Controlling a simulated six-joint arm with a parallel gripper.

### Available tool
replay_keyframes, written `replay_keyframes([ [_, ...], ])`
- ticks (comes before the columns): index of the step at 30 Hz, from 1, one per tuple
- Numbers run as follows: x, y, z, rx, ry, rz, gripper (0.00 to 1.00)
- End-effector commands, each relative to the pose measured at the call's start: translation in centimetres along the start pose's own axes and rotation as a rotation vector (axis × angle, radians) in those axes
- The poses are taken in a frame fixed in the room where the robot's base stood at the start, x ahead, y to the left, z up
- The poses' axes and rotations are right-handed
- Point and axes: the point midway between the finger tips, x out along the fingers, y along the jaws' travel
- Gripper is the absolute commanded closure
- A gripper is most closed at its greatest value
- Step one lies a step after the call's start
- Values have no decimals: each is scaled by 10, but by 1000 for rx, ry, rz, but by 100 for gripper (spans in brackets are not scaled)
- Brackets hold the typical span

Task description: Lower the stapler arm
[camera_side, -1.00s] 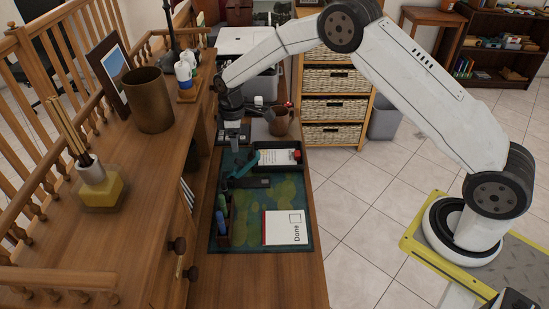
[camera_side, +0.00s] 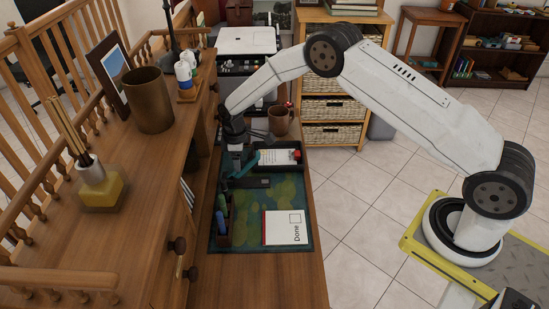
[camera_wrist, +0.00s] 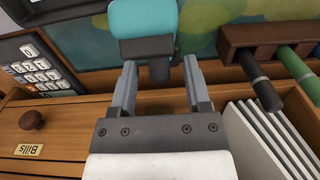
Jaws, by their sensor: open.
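The stapler has a teal arm (camera_side: 249,165), raised at an angle above its dark base (camera_side: 255,183), on the green patterned desk mat (camera_side: 290,190). My gripper (camera_side: 238,168) is low at the stapler and partly covers it in the side view. In the wrist view the teal end of the stapler arm (camera_wrist: 143,17) is at the top, with a dark part below it. My gripper (camera_wrist: 160,72) is open there, its two fingers apart on either side of the dark part. I cannot tell whether they touch it.
A pen holder (camera_side: 224,238) with pens and a card reading "Done" (camera_side: 285,228) lie nearer the front of the mat. A black tray with a note (camera_side: 280,156) and a brown mug (camera_side: 281,120) stand behind. A keypad (camera_wrist: 40,72) and upright white sheets (camera_wrist: 262,140) flank my gripper.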

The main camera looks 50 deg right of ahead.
Motion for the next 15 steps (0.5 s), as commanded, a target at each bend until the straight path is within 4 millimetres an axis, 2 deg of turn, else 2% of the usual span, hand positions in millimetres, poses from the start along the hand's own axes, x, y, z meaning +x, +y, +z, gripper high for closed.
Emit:
replay_keyframes([
  [6,0,0,0,0,0,0,38],
  [7,0,0,0,0,0,0,41],
  [12,0,0,0,0,0,0,95],
  [13,0,0,0,0,0,0,100],
  [15,0,0,0,0,0,0,100],
])
